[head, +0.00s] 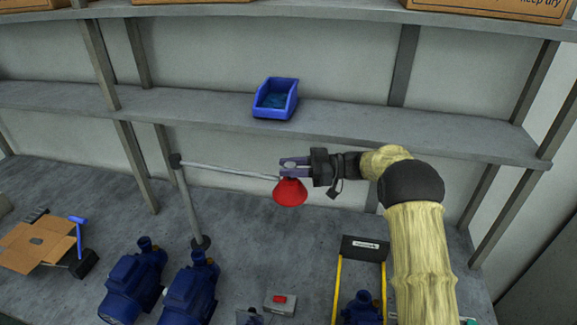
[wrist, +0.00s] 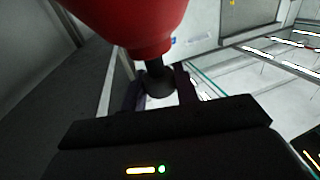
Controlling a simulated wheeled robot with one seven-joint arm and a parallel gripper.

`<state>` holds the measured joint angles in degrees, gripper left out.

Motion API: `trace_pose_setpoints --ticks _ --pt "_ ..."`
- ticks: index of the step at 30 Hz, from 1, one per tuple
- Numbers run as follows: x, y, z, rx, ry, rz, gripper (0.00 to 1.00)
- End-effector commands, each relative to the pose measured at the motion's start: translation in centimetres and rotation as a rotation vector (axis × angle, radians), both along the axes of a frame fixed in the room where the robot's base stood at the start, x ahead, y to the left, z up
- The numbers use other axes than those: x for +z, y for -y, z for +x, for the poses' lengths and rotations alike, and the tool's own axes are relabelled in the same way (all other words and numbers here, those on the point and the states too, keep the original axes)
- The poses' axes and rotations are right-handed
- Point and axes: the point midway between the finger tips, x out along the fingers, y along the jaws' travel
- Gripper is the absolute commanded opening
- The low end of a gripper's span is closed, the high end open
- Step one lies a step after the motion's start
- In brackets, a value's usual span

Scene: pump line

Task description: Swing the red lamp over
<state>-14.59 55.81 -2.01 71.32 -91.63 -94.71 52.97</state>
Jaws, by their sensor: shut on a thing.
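The red lamp (head: 290,192) has a red cone shade and hangs at the end of a thin grey arm (head: 228,169). That arm joins a grey post (head: 188,208) standing on the bench at the left. My gripper (head: 290,166) comes in from the right and is shut on the top of the lamp, just above the shade. In the wrist view the red shade (wrist: 125,22) fills the upper left, and its dark neck (wrist: 157,80) sits between the fingers of my gripper (wrist: 160,88).
Blue pumps (head: 190,290) stand on the bench below. A box with a red button (head: 280,301) and a yellow-sided frame with a black sign (head: 364,248) are at the front. A blue bin (head: 276,99) sits on the shelf behind. An open cardboard box (head: 38,243) lies left.

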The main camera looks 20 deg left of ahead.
Motion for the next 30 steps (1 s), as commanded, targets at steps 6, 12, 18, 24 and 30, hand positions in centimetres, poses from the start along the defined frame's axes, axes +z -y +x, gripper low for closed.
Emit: trace_pose_setpoints --ticks 6,12,18,24,30 --pt "0.4 0.3 0.4 -0.015 0.004 0.007 0.0" --pt "0.4 0.6 0.6 -0.021 0.005 0.007 0.5" --pt "0.3 0.7 0.6 -0.019 0.004 0.004 0.5" --pt "0.2 1.1 0.6 -0.017 0.003 0.003 0.5" --pt "0.3 3.0 0.7 -0.015 0.003 0.003 0.5"
